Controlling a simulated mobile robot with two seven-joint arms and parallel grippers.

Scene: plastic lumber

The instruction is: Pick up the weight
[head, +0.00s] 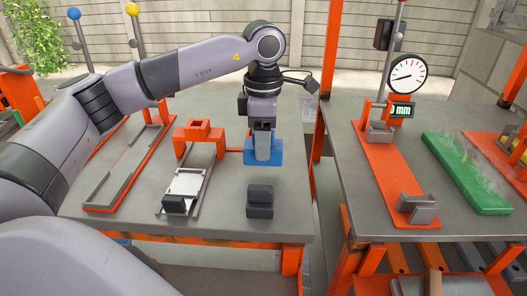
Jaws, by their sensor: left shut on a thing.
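My left gripper (263,146) comes down over the left table and is shut on a blue block (277,152). The block seems to be above the tabletop, but the height is hard to judge. A dark grey block (260,203) with a stepped top stands on the table just below and in front of the gripper, apart from it. Which of these two is the weight cannot be told for sure from the picture. My right gripper is not in view.
Left of the gripper is an orange bracket (199,131) over a metal rail fixture, with another orange-edged rail (130,165) beyond. A gap and an orange post (325,80) separate the right table, which holds a dial gauge (407,75) and a green slab (467,172).

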